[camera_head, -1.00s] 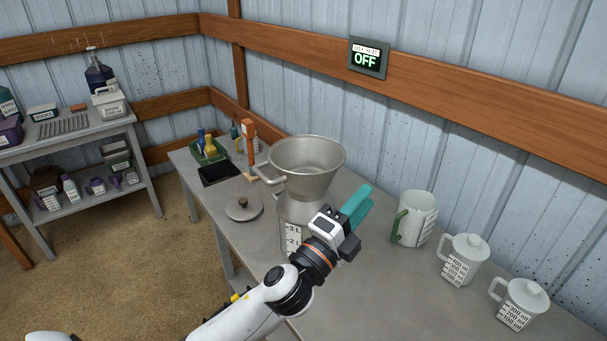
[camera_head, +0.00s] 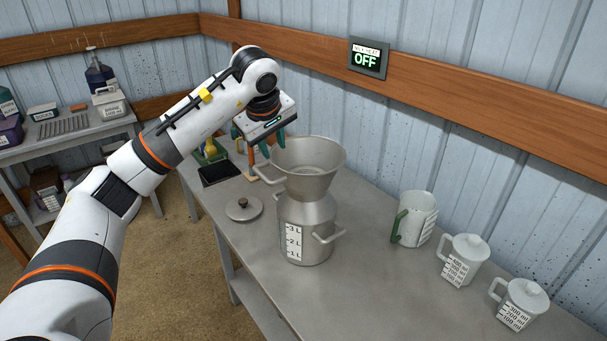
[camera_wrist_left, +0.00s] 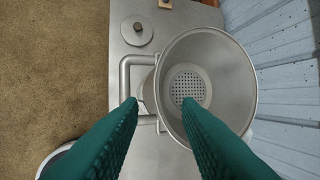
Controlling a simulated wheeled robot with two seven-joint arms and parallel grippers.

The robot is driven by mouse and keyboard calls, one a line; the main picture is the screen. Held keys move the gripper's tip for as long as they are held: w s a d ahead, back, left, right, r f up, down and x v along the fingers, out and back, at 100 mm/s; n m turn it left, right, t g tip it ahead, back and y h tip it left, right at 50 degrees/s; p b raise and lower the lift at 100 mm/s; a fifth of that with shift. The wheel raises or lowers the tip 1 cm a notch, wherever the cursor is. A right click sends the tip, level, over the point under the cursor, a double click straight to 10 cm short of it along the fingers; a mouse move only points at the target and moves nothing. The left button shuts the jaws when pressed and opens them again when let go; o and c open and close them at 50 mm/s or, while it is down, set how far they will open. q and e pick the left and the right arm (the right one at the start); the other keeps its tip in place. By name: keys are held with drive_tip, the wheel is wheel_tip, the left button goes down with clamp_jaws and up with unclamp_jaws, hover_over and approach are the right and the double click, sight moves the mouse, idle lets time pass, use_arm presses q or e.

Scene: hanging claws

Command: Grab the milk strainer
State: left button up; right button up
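The milk strainer is the metal funnel-shaped bowl (camera_head: 308,160) with a side handle (camera_head: 266,174). It sits upright on the mouth of the milk can (camera_head: 305,222). The left wrist view looks down into the strainer (camera_wrist_left: 222,75) and shows its perforated bottom. My left gripper (camera_head: 277,145) is open and empty, above the strainer's handle side and pointing down. In the left wrist view my left gripper (camera_wrist_left: 160,104) has its left fingertip over the handle and its right one over the bowl. Contact cannot be told. My right gripper is out of view.
A round lid (camera_head: 243,209) lies left of the can. A green-handled jug (camera_head: 414,220) and two lidded measuring jugs (camera_head: 464,260) (camera_head: 523,302) stand to the right. A black tray (camera_head: 218,173) lies behind.

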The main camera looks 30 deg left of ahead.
sight(280, 170)
use_arm(q)
drive_tip(key=p+x, duration=0.1)
drive_tip(key=x, duration=0.5)
drive_tip(key=p+x, duration=0.1)
drive_tip(key=x, duration=0.1)
drive_tip(key=p+x, duration=0.1)
drive_tip(key=x, duration=0.2)
drive_tip(key=shift+w+d+f, duration=0.15)
drive_tip(key=shift+d+f, duration=0.05)
clamp_jaws()
